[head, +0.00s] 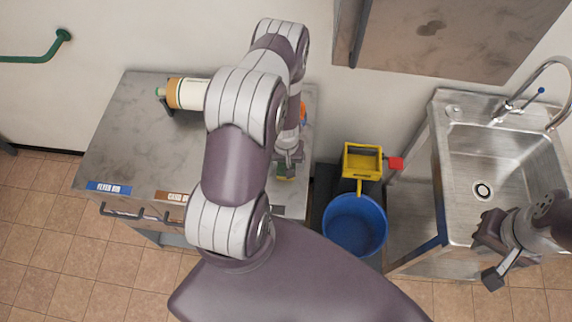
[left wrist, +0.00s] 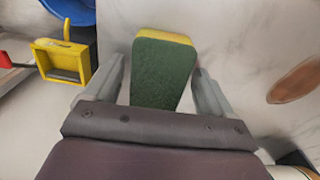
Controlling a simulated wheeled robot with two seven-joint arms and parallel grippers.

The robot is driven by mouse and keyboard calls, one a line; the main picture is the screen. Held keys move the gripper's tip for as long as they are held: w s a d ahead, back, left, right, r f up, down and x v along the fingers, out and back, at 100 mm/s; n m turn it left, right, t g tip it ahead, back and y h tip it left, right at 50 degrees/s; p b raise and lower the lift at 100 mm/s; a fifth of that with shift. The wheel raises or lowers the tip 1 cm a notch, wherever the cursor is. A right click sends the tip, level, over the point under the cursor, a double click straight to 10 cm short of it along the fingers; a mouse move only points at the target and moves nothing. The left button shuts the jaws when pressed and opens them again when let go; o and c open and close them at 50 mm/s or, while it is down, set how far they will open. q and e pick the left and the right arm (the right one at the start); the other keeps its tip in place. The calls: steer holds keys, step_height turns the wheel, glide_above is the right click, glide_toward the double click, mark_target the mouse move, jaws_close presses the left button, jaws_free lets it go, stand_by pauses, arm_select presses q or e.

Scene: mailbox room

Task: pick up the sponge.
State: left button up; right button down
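The sponge (left wrist: 163,72), dark green with a yellow layer along its far edge, lies on the marbled counter top (head: 130,125). In the left wrist view it sits between the two fingers of my left gripper (left wrist: 160,90), with a gap on each side. The fingers are open. In the head view the left gripper (head: 288,163) is over the counter's right part, and only a small green piece of the sponge (head: 285,173) shows beneath it. My right gripper (head: 490,258) is open and empty near the sink's front right.
A cream and orange roll-like object (head: 190,94) lies at the counter's back. An orange item (head: 303,113) is partly hidden behind my left arm. A blue bucket (head: 354,224) and yellow wringer (head: 362,161) stand between counter and metal sink (head: 490,150). A cabinet (head: 440,38) hangs above.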

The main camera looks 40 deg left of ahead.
arm_select(q)
steer(key=shift+w+a+f, duration=0.1)
steer(key=shift+w, duration=0.1)
steer(key=c, duration=0.8)
steer(key=shift+o, duration=0.2)
arm_select(e)
steer(key=shift+w, duration=0.2)
arm_select(q)
steer(key=shift+s, duration=0.1)
arm_select(e)
steer(key=shift+d, duration=0.1)
arm_select(q)
steer(key=shift+r, duration=0.2)
